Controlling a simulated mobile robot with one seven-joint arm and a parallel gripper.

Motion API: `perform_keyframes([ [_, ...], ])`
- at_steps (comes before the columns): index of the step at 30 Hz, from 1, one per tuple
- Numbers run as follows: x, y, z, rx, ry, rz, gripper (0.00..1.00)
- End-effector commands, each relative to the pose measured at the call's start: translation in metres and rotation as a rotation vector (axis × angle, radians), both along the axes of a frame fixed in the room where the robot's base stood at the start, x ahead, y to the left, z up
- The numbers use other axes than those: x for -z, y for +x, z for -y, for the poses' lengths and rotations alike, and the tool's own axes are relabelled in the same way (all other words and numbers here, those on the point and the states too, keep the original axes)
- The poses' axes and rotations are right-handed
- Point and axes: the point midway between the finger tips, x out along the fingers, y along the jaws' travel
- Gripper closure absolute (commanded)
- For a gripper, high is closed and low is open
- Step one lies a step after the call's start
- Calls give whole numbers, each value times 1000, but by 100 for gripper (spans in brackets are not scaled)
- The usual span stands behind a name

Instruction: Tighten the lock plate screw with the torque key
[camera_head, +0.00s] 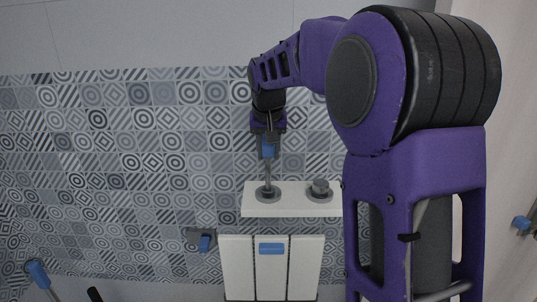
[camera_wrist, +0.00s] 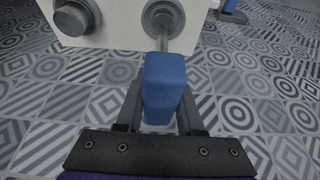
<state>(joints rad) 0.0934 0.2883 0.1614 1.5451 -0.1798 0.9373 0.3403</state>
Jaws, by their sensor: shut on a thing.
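My gripper (camera_head: 267,138) is shut on the blue handle of the torque key (camera_head: 267,150), above the white plate (camera_head: 290,210). The key's thin grey shaft runs down to a round grey screw seat (camera_head: 267,194) on the plate's left part. The wrist view shows the blue handle (camera_wrist: 165,85) between my fingers (camera_wrist: 160,110), with the shaft end at the centre of the round seat (camera_wrist: 163,18). I cannot tell how deeply the tip sits. A second round grey knob (camera_head: 320,187) stands on the right part of the plate and also shows in the wrist view (camera_wrist: 75,17).
White panels (camera_head: 237,265) with a blue handle (camera_head: 271,248) are below the plate. A small blue-handled fitting (camera_head: 205,242) is left of them. A blue-handled tool (camera_head: 38,274) lies at lower left. Another blue piece (camera_head: 521,222) is at far right. The patterned surface left of the plate is clear.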

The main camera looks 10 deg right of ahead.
Motion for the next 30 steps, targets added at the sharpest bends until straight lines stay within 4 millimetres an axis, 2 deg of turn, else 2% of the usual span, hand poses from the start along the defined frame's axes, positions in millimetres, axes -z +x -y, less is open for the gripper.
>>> perform_keyframes([
  [16, -1, 0, 0, 0, 0, 0, 100],
  [30, -15, 0, 0, 0, 0, 0, 100],
])
